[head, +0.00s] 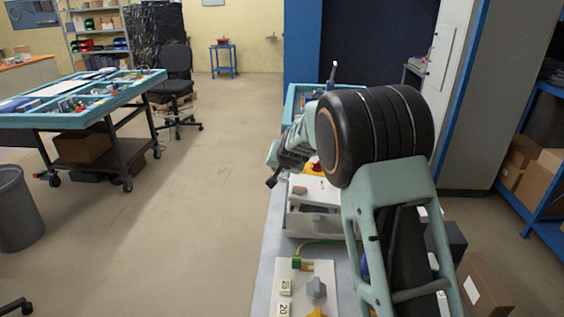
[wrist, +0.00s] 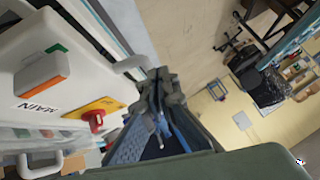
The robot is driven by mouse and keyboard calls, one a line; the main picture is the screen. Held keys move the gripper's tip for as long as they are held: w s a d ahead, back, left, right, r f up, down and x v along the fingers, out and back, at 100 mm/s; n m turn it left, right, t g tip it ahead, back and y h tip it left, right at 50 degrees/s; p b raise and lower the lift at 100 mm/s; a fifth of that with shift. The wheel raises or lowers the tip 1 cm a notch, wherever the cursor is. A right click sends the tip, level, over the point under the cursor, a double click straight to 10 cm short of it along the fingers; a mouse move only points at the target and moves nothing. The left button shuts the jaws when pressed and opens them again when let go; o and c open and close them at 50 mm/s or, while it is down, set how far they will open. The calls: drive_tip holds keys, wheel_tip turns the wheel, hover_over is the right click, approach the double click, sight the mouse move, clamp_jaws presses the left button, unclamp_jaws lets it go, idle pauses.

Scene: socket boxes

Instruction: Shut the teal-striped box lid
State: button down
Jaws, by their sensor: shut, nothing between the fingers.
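My gripper (head: 271,182) is at the left edge of the workbench in the head view, beside a white box with a red knob. Its dark fingers (wrist: 163,88) are shut and empty in the middle of the wrist view. I cannot make out a teal-striped lid for sure; my arm covers much of the bench. I cannot tell whether the fingers touch anything.
A panel (head: 298,307) with numbered labels and a grey knob (head: 316,288) lies nearer on the bench (head: 268,268). A teal-edged tray (head: 290,103) is behind. The floor (head: 185,225) left of the bench is clear. A teal table (head: 100,116) and black chair (head: 177,62) stand farther left.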

wheel_tip(320, 180, down, 6)
drive_tip(key=a+b, duration=0.1)
drive_tip(key=b, duration=0.2)
drive_tip(key=shift+f, duration=0.15)
idle(0.3)
